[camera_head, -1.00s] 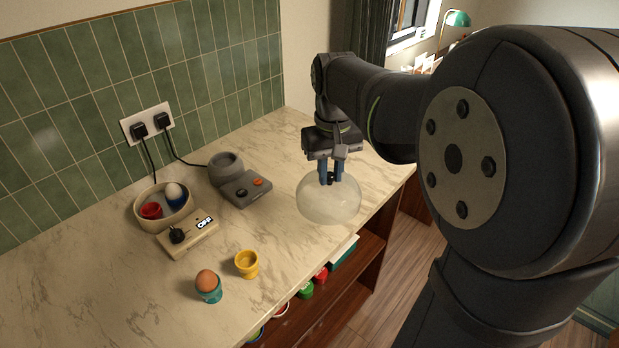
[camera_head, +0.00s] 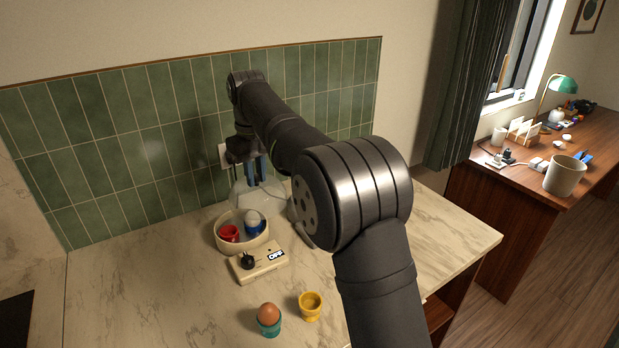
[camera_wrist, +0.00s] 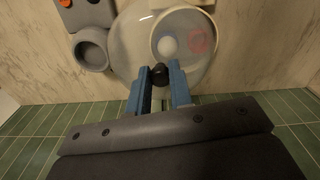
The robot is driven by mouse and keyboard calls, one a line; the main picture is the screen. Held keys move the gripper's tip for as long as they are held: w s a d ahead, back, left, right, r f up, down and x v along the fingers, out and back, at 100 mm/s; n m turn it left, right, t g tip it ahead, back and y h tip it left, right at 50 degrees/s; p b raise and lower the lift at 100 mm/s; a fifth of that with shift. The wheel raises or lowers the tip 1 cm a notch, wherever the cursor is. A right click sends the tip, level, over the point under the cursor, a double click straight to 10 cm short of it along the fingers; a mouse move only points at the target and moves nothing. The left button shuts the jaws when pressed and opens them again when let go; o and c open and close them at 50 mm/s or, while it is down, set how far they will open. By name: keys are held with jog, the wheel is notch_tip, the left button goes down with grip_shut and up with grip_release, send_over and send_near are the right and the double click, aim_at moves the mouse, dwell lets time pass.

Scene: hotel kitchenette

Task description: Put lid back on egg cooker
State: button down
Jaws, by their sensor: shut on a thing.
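My gripper (camera_head: 257,176) is shut on the dark knob of a clear dome lid (camera_head: 246,196); in the wrist view the blue fingers (camera_wrist: 160,78) pinch the knob and the lid (camera_wrist: 132,50) spreads beneath. The cream egg cooker (camera_head: 228,243) is an open round bowl with a control box (camera_head: 262,265) in front, marked OFF. In it are a red cup (camera_head: 229,233) and a white egg in a blue cup (camera_head: 255,227). The lid is behind the bowl, toward the tiles, and overlaps it in both views. I cannot tell whether they touch.
A brown egg (camera_head: 268,312) in a teal cup and a yellow cup (camera_head: 311,307) stand in front of the cooker. A grey appliance (camera_wrist: 92,48) with a round well is beside the lid. The tiled wall (camera_head: 160,165) is close behind. The counter's left part is clear.

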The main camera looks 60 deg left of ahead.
aim_at(234, 186)
jog(key=shift+n, duration=0.5)
jog(key=s+a, duration=0.1)
jog(key=s, duration=0.2)
jog(key=s+a, duration=0.1)
jog(key=shift+s+a+f, duration=0.25)
jog(key=shift+s+a, duration=0.05)
jog(key=shift+s+f, duration=0.1)
jog(key=shift+s, duration=0.05)
notch_tip(234, 186, down, 6)
jog(key=shift+f, duration=0.25)
dwell(1.4)
jog(key=c, duration=0.7)
grip_release()
jog(key=shift+r, duration=0.1)
jog(key=shift+r, duration=3.4)
